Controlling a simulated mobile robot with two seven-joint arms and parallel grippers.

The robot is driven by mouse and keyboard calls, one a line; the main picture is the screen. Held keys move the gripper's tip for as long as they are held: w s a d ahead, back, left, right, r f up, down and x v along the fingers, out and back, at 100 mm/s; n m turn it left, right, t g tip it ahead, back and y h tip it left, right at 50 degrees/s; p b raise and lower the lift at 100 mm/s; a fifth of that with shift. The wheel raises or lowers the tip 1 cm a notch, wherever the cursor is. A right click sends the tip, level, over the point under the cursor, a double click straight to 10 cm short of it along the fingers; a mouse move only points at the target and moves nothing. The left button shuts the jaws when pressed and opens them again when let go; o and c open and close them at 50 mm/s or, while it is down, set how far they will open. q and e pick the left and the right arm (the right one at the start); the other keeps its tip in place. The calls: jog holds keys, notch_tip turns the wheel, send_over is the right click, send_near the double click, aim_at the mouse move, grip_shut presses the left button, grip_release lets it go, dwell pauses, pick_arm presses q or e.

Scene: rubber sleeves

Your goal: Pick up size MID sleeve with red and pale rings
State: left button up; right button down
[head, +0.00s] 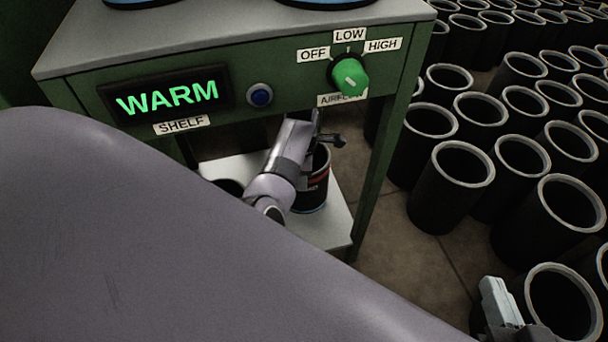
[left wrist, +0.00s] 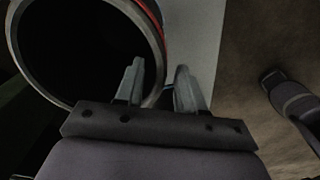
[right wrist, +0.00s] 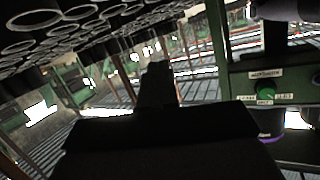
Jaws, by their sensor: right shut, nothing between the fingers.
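A dark sleeve (head: 318,186) with a red ring and a blue band at its foot stands upright on the lower shelf of the green stand. In the left wrist view its open mouth and pale rim (left wrist: 161,45) fill the upper left, with red on the outer wall. My left gripper (left wrist: 158,72) is open at this rim: one finger overlaps the rim side, the other is outside it. I cannot tell whether they touch. Its size marking is not readable. My right gripper (head: 500,300) is shut and empty at the lower right; its fingers (right wrist: 157,80) also show in the right wrist view.
Another dark object (head: 229,187) is partly hidden on the lower shelf (head: 325,228). Many black sleeves (head: 452,187) crowd the floor at right.

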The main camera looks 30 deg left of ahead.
pick_arm(q)
jog(key=shift+f, duration=0.9)
grip_shut()
dwell(0.7)
jog(key=shift+w+r, duration=0.1)
